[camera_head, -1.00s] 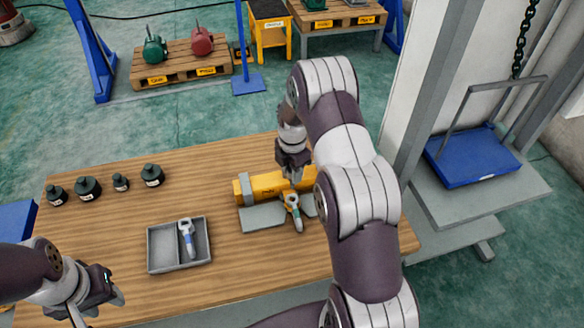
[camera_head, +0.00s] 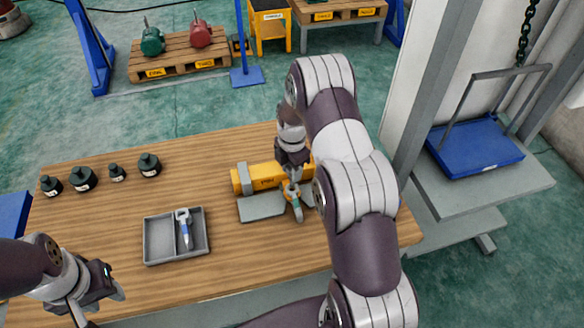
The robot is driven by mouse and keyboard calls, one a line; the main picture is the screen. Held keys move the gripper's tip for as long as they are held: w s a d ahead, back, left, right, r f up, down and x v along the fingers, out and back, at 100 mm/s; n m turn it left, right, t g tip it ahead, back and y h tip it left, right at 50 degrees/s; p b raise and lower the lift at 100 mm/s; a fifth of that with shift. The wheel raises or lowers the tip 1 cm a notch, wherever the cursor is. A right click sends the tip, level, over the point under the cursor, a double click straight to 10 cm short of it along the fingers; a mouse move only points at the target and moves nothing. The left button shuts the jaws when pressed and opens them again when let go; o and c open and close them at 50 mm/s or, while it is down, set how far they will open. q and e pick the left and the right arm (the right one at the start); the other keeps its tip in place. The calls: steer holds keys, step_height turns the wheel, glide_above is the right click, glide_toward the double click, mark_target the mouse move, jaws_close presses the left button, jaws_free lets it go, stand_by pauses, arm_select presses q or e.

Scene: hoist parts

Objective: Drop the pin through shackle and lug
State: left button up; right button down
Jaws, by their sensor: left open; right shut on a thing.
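My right gripper (camera_head: 291,179) is shut over the right part of a yellow block fixture (camera_head: 262,177) with a grey band, on the wooden table. An orange and green handled item (camera_head: 292,198) with a pale tip shows at its fingertips, in front of the block. I cannot make out exactly what the jaws hold. A grey plate (camera_head: 262,207) lies in front of the block. A white and blue handled item (camera_head: 185,226) lies in a grey divided tray (camera_head: 160,240). My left gripper (camera_head: 116,287) is open and empty at the front left. I cannot pick out shackle, lug and pin separately.
Several dark, labelled weight-like pieces (camera_head: 83,179) stand in a row at the table's back left. The table (camera_head: 130,208) is bare between those pieces and the tray.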

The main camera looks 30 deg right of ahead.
mark_target(292, 186)
steer(key=shift+f+b, duration=1.75)
steer(key=shift+f, duration=0.8)
steer(key=shift+f, duration=0.1)
steer(key=c, duration=0.7)
jaws_free()
step_height(292, 186, up, 13)
steer(key=b, duration=0.3)
steer(key=shift+f, duration=0.1)
